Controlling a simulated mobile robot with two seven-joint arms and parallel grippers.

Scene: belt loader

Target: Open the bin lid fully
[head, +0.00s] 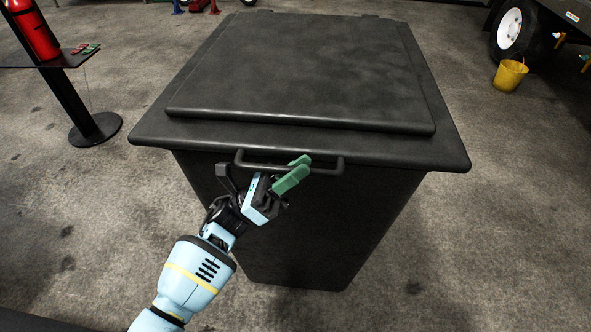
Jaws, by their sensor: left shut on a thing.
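A large dark grey bin (330,220) stands upright in the middle of the head view. Its lid (300,70) lies flat and shut on top. A bar handle (328,172) sticks out at the lid's front edge. The fingers hide part of the bar. My right gripper is not in the view.
At the left, a black stand (70,100) carries a red extinguisher (34,30). A yellow bucket (510,75) stands on the floor at the upper right, near a wheeled vehicle (515,28). The concrete floor around the bin is clear.

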